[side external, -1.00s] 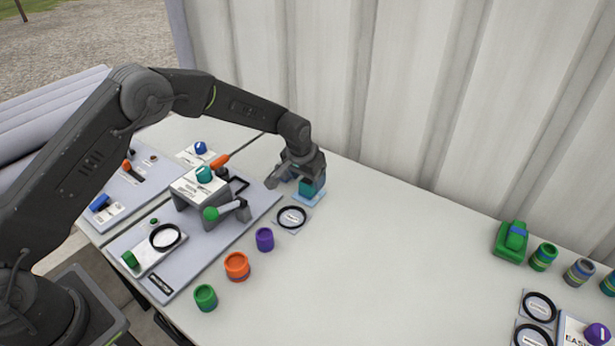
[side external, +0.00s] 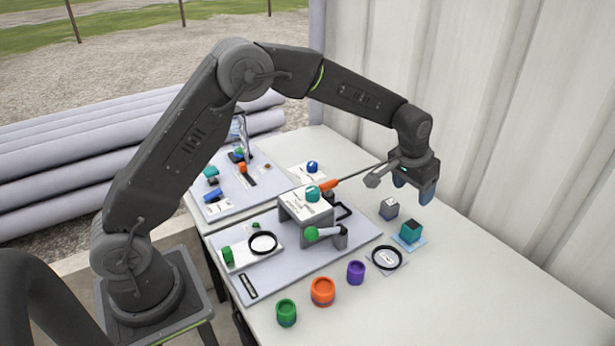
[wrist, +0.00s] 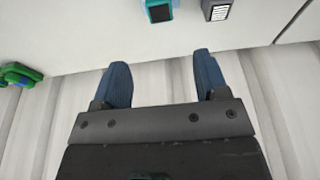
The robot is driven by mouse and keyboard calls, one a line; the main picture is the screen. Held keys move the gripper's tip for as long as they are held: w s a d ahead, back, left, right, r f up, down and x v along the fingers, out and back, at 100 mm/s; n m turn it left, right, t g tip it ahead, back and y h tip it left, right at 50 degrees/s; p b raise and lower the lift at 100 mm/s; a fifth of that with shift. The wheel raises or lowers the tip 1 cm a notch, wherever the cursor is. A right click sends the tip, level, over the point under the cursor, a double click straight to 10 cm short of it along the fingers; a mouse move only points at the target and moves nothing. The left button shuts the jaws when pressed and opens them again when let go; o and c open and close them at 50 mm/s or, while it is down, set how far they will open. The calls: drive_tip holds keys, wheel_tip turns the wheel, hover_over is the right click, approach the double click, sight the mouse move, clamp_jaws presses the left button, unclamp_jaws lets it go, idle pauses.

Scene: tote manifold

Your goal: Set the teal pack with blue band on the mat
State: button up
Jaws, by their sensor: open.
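The teal pack (side external: 411,230) is a small teal block with a dark patch on top. It rests on a light blue square mat (side external: 408,244) towards the wall side of the table. A blue band cannot be made out clearly. The pack also shows at the top edge of the wrist view (wrist: 158,12), partly cut off. My gripper (side external: 414,190) is raised above the table behind the pack, near the wall, and apart from it. In the wrist view its two blue fingers (wrist: 160,60) are spread with nothing between them.
A grey block with a label (side external: 389,208) stands just left of the pack. A black ring on a card (side external: 387,257) lies in front. Purple (side external: 356,272), orange (side external: 322,291) and green (side external: 286,312) pots stand nearer. A fixture board (side external: 270,272) lies left. The table's right is clear.

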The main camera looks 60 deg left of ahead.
drive_tip(key=s+a+r+t, duration=0.1)
drive_tip(key=s+a+r, duration=0.2)
drive_tip(key=s+r, duration=1.15)
drive_tip(key=s+a+f+t, duration=0.1)
drive_tip(key=s+a, duration=0.1)
drive_tip(key=s, duration=1.9)
